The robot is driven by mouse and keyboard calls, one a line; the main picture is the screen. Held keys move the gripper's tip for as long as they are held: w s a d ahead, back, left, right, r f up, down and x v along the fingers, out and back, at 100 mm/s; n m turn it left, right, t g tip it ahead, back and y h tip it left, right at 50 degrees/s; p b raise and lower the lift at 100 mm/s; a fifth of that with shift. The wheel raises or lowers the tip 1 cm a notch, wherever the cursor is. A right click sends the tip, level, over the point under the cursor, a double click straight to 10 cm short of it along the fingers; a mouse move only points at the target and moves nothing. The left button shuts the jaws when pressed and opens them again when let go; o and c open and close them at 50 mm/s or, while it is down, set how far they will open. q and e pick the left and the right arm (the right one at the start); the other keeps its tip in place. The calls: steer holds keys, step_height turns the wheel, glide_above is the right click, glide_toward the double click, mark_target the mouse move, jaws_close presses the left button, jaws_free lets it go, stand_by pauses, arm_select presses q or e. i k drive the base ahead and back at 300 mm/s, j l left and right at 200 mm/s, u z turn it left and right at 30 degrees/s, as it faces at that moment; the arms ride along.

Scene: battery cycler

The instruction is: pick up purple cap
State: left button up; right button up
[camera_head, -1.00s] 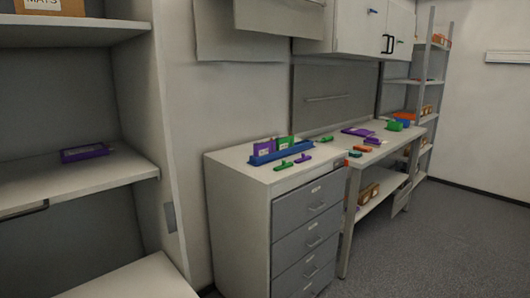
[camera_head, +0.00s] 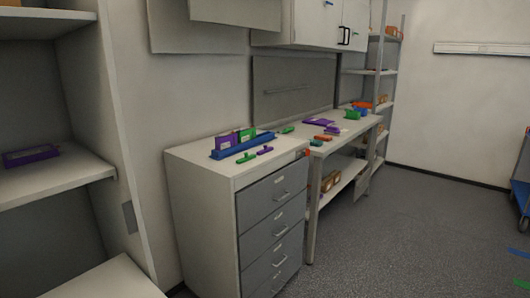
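A small purple piece (camera_head: 265,150) lies on top of the grey drawer cabinet, beside a small green piece (camera_head: 246,157) of similar shape. I cannot tell for sure that it is the purple cap. A blue holder (camera_head: 243,147) behind them carries an upright purple block and an upright green block. More purple items lie on the workbench, a flat one (camera_head: 318,122) and a small one (camera_head: 332,130). A purple tray-like item (camera_head: 31,155) sits on the left shelf. Neither of my grippers is in view.
The drawer cabinet (camera_head: 207,225) stands left of the workbench (camera_head: 340,139). A shelf unit (camera_head: 85,172) is close on the left. The grey floor (camera_head: 420,235) to the right is open, with a cart (camera_head: 521,190) at the right edge.

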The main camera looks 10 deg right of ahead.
mark_target(267, 149)
steer(key=i+l+u, duration=0.1)
steer(key=u, duration=0.8)
steer(key=i+l+u, duration=0.2)
steer(key=l, duration=0.2)
steer(key=i+l+u, duration=0.2)
steer(key=l, duration=0.2)
steer(key=i+l+u, duration=0.2)
steer(key=l, duration=0.25)
steer(key=l+u, duration=0.2)
steer(key=l, duration=0.2)
steer(key=i+l+u, duration=0.2)
steer(key=l, duration=0.3)
steer(key=k, duration=0.1)
